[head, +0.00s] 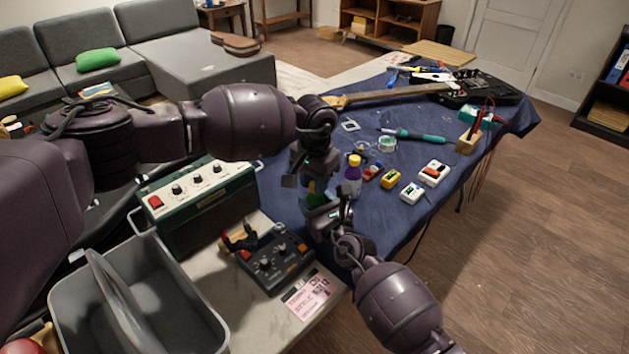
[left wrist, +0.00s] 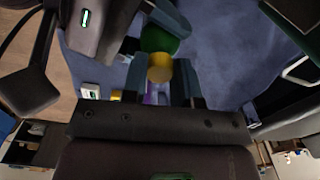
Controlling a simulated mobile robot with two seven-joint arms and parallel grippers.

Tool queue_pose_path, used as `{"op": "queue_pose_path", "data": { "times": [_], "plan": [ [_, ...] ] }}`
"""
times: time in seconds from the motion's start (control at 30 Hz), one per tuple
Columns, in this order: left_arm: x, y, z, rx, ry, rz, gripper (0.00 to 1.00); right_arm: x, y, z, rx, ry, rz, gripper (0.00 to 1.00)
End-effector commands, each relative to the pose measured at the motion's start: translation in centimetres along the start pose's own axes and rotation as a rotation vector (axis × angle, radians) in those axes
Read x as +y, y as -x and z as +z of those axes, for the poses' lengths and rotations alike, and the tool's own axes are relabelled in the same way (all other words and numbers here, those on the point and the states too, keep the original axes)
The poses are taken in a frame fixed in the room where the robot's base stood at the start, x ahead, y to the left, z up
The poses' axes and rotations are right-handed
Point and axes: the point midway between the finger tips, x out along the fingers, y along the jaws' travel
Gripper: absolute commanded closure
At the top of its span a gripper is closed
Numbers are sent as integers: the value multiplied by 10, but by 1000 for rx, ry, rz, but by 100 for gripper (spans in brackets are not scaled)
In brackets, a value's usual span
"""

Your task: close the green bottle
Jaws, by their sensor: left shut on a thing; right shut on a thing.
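The green bottle (head: 316,199) is mostly hidden between the fingers of my right gripper (head: 317,203), which is shut on it. In the left wrist view, the bottle's green round body (left wrist: 158,38) lies just beyond a yellow cap (left wrist: 160,69). My left gripper (head: 305,182) points down from above and is shut on this cap; its fingers (left wrist: 160,75) flank the cap in the left wrist view. The cap overlaps the bottle in that view. I cannot tell whether they touch or whether the cap is seated.
A purple bottle with a yellow cap (head: 352,176) stands close right of the grippers. Small pedal boxes (head: 433,173) and a soldering iron (head: 415,136) lie on the blue cloth. A green amplifier (head: 200,205), black pedal (head: 275,260) and grey tote (head: 130,300) occupy the near left.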

Motion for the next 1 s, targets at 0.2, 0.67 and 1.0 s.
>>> {"op": "queue_pose_path", "data": {
  "times": [0.2, 0.67, 1.0],
  "plan": [
    [0, 0, 0, 0, 1, 0, 47, 0, 0, 0, 0, 0, 0, 100],
    [0, 13, 0, 1, 3, 0, 47, 0, 0, 0, 0, 0, 0, 100],
    [0, 46, 0, 1, 2, 0, 47, 0, 0, 0, 0, 0, 0, 100]
  ]
}}
